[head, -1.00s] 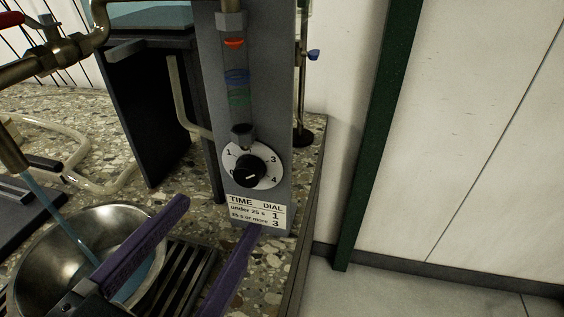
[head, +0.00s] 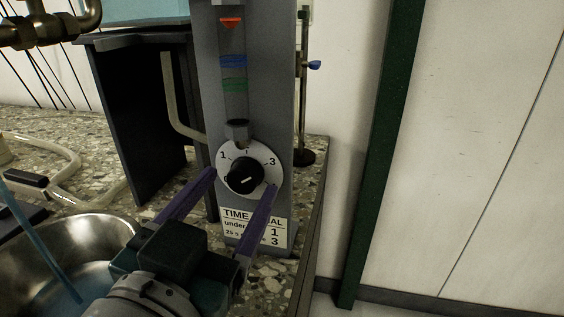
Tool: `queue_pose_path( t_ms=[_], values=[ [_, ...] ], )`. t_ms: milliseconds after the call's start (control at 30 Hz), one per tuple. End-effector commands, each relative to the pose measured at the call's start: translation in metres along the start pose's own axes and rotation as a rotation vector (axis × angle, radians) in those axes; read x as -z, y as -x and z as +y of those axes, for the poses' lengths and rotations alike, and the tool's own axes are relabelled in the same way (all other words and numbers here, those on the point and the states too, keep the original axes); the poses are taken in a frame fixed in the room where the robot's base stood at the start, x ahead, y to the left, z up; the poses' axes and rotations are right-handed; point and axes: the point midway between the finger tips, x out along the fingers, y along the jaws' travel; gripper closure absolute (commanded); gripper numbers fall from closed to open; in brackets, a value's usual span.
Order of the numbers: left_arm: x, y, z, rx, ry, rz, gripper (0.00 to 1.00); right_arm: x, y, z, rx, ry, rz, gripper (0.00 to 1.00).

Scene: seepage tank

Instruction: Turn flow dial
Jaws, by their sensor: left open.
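The flow dial (head: 244,176) is a black knob on a round white numbered plate, low on the grey upright panel (head: 281,120). The 1 and 3 on the plate show; other numbers are partly hidden. The knob's pale mark points right and slightly up. My left gripper (head: 238,182) is open, its two purple fingers reaching up on either side of the knob. I cannot tell whether they touch it. My right gripper is not in view.
A clear tube (head: 233,85) with red, blue and green markers stands above the dial. A metal bowl (head: 98,230) with a blue stream is at lower left. A stand (head: 304,120) is behind the panel. The speckled counter (head: 312,200) ends just right of it.

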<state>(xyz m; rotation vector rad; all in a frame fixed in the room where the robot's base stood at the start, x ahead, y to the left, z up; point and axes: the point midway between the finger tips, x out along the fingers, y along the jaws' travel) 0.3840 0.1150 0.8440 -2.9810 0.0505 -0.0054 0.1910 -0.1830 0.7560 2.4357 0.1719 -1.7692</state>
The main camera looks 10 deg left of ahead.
Motion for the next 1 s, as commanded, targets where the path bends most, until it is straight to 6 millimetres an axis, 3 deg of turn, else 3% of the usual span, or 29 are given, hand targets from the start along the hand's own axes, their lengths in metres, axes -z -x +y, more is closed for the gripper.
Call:
queue_pose_path(
  t_ms=[267,900,1000],
  values=[
    [-0.0001,-0.0018,-0.0001,0.0,0.0,-0.001,0.27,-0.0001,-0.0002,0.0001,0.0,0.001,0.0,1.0],
    [-0.0001,-0.0015,-0.0002,0.0,0.0,0.0,0.98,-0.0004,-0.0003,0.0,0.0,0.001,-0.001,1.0],
    [-0.0001,-0.0015,-0.0002,0.0,0.0,0.0,1.0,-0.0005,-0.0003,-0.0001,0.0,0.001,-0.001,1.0]
  ],
)
